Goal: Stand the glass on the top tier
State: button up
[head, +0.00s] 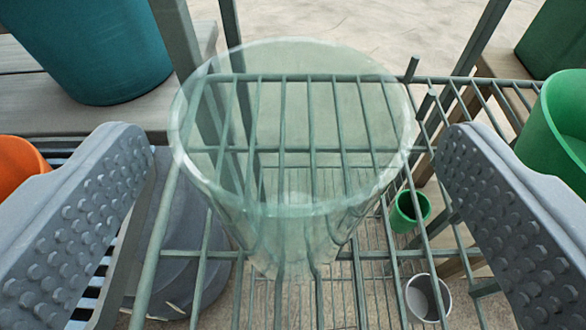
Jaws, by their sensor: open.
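A clear, green-tinted glass (290,205) stands upright in the middle of the head view, on a green wire rack tier (157,262). The rack's bars show through its walls. My gripper (300,170) is open, with one studded grey jaw on the left and one on the right of the glass. Clear gaps show between each jaw and the glass. The glass's base is hard to make out against the bars.
A teal pot (95,45) stands on a wooden surface at upper left. An orange pot (20,160) is at far left. A green pot (560,120) is close behind the right jaw. A small green pot (410,210) and a white cup (427,298) sit lower down, seen through the bars.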

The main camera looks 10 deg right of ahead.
jog(key=shift+b+x, duration=0.4)
jog(key=shift+x, duration=2)
jog(key=c, duration=1.3)
jog(key=shift+r, duration=0.25)
notch_tip(320, 180, up, 4)
jog(key=p, duration=0.4)
jog(key=b, duration=0.2)
send_near(292, 88)
jog(key=s+a+r, duration=0.1)
jog(key=a, duration=0.3)
jog(key=shift+s+d, duration=0.1)
jog(key=shift+d, duration=0.1)
jog(key=b, duration=0.2)
jog(key=shift+s+f+b, duration=0.1)
jog(key=shift+s+b, duration=0.1)
jog(key=shift+b, duration=0.15)
